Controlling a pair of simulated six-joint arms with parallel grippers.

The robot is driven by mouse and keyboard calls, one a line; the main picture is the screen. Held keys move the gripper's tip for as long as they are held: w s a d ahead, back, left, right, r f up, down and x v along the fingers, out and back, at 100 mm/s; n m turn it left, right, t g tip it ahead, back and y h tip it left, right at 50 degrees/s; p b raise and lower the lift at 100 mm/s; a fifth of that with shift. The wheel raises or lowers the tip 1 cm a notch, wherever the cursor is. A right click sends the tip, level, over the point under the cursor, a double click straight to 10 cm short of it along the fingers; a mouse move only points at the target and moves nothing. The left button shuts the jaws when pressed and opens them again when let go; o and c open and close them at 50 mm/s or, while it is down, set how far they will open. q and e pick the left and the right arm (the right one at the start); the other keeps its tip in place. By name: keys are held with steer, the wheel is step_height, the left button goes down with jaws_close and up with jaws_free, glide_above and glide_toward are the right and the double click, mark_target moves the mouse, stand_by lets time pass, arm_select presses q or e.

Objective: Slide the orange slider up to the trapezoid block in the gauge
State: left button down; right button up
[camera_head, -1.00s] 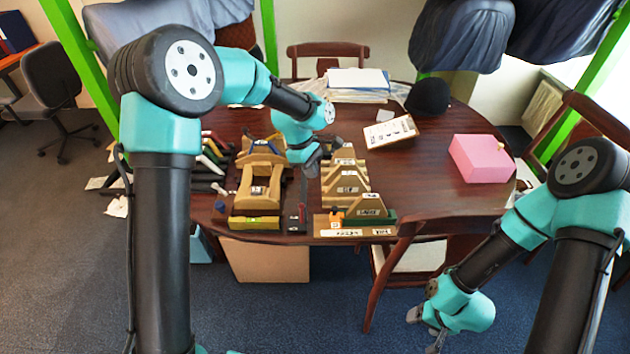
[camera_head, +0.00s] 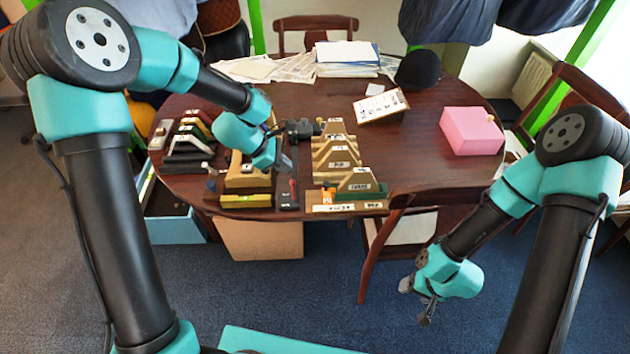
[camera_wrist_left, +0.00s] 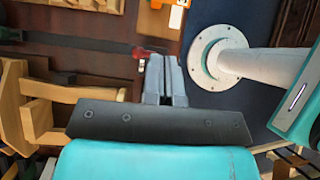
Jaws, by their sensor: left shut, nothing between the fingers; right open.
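The gauge (camera_head: 346,208) is a labelled wooden strip at the table's front edge in the head view. The tan, labelled trapezoid block (camera_head: 360,183) stands upright on it, on a green base (camera_head: 362,194). The small orange slider (camera_head: 326,197) is at the gauge's left part, left of the block; whether they touch is too small to tell. My left gripper (camera_head: 289,164) is shut and empty, left of the slider and apart from it. In the left wrist view its fingers (camera_wrist_left: 166,72) are together. My right gripper (camera_head: 427,308) is open and empty, in front of the table.
A dark tool with a red knob (camera_head: 291,187) lies left of the gauge and shows near my left fingers in the wrist view (camera_wrist_left: 140,52). Wooden saddle blocks (camera_head: 334,150) stand behind the gauge. A pink box (camera_head: 470,131) is at right.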

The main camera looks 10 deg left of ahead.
mark_target(324, 188)
arm_select(q)
steer(key=shift+s+a+f+n+t, duration=0.15)
steer(key=shift+s+a+n+t, duration=0.45)
steer(key=shift+n, duration=0.3)
steer(key=x, duration=1)
steer(key=shift+s, duration=0.2)
steer(key=d, duration=0.1)
steer(key=w+d, duration=0.1)
steer(key=d, duration=0.1)
steer(key=shift+w+f, duration=0.15)
steer(key=shift+f, duration=0.15)
steer(key=shift+w+d, duration=0.15)
steer(key=shift+d, duration=0.2)
steer(key=shift+d, duration=0.1)
